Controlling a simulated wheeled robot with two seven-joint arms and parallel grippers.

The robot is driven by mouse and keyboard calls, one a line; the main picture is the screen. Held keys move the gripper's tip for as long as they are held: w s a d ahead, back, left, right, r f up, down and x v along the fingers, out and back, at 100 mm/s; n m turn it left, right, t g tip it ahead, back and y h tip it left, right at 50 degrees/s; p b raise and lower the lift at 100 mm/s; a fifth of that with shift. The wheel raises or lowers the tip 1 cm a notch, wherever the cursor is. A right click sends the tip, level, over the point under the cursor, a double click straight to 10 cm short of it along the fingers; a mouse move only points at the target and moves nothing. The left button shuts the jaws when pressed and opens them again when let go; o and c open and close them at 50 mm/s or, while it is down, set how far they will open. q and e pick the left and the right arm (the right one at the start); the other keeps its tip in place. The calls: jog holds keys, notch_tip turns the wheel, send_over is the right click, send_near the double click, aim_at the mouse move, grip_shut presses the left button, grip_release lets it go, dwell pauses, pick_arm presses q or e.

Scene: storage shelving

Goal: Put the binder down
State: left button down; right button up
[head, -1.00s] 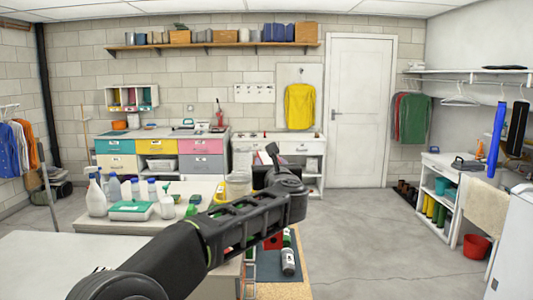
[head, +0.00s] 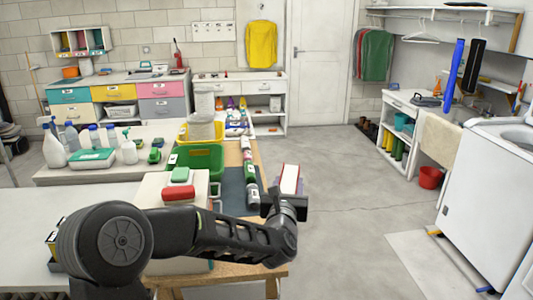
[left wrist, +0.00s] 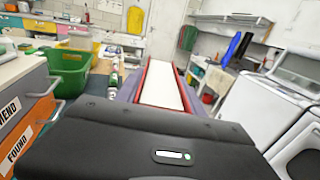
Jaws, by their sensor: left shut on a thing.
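The binder (head: 291,179), red with white page edges, stands out beyond my left gripper (head: 284,204) in the head view. The left gripper is shut on it and holds it up in front of the open floor, right of the work table. In the left wrist view the binder (left wrist: 162,86) shows white pages between red covers, past the dark gripper body (left wrist: 150,140). My right gripper is not in view.
A white desk (head: 270,87) stands at the back wall. A washing machine (head: 490,190) and red bucket (head: 430,177) are at right. The middle floor is clear.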

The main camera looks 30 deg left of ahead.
pick_arm(q)
jog(key=s+d+f+m+h, duration=0.2)
jog(key=s+d+f+h, duration=0.1)
jog(key=d+f, duration=0.3)
jog(key=s+d+f+m+t+h, duration=0.1)
jog(key=s+d+f+m+h, duration=0.1)
jog(key=d+f, duration=0.5)
notch_tip(320, 180, down, 3)
jog(key=shift+s+d+f+h, duration=0.1)
jog(key=shift+s+d+h, duration=0.05)
jog(key=shift+s+h, duration=0.45)
jog(key=shift+f, duration=0.1)
